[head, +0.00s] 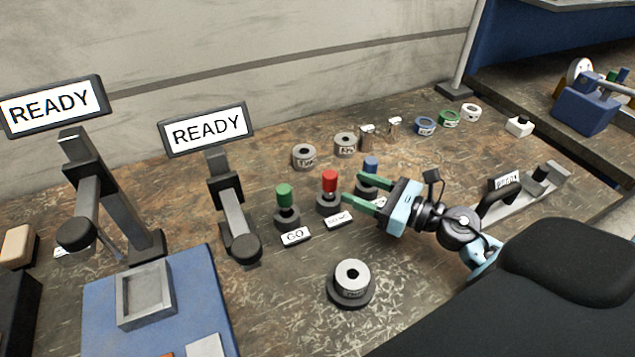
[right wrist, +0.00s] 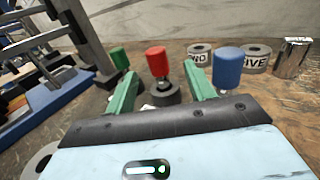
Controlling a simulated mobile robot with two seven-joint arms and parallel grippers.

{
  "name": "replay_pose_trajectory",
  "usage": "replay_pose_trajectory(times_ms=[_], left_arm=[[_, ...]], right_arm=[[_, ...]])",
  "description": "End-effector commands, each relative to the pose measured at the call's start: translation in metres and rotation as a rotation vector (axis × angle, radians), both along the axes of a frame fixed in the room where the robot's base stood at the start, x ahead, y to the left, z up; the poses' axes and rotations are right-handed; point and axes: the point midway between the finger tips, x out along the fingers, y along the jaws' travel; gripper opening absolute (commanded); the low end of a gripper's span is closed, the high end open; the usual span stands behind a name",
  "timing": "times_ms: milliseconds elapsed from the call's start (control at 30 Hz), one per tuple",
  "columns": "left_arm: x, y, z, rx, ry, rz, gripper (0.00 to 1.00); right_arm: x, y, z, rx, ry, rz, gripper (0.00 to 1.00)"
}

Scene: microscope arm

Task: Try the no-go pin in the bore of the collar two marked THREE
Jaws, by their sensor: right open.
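The red-topped no-go pin (head: 330,182) stands upright in a dark holder, behind a small label (head: 339,220) that is hard to read. My right gripper (head: 353,187) is open and empty, its green fingers pointing at the red pin from the right. In the right wrist view the red pin (right wrist: 157,61) shows between and beyond the fingertips (right wrist: 158,72), not gripped. A grey collar (head: 352,276) sits on a round dark base at the front, bore facing up; its marking is too small to read. My left gripper is not in view.
The green GO pin (head: 285,194) and a blue pin (head: 371,165) flank the red one. Collars (head: 304,157) and (head: 345,144) stand behind, the latter marked FIVE. Two READY displays (head: 208,130) and a blue-based fixture (head: 205,290) stand left. Bench front of the pins is clear around the collar.

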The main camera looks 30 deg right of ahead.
Motion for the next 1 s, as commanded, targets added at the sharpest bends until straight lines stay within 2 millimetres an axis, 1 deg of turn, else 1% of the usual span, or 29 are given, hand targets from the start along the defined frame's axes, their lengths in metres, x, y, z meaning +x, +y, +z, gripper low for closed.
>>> replay_pose_trajectory(times_ms=[167, 400, 567, 800, 900, 1000], left_arm=[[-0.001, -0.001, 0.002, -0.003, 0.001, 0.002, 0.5], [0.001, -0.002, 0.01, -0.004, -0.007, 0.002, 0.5], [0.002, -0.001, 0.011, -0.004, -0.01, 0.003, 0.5], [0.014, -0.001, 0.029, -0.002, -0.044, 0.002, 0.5], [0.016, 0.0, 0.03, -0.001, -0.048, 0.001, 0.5], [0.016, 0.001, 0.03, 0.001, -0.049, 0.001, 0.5]], right_arm=[[0.004, 0.002, 0.001, 0.001, -0.002, -0.001, 0.54], [0.022, 0.013, 0.003, 0.001, -0.003, -0.001, 0.54], [0.025, 0.015, 0.002, 0.001, 0.0, -0.001, 0.54], [0.05, 0.035, 0.012, 0.004, -0.008, -0.001, 0.54], [0.06, 0.04, 0.008, 0.003, -0.003, -0.001, 0.54], [0.064, 0.044, 0.007, 0.003, -0.001, -0.001, 0.54]])
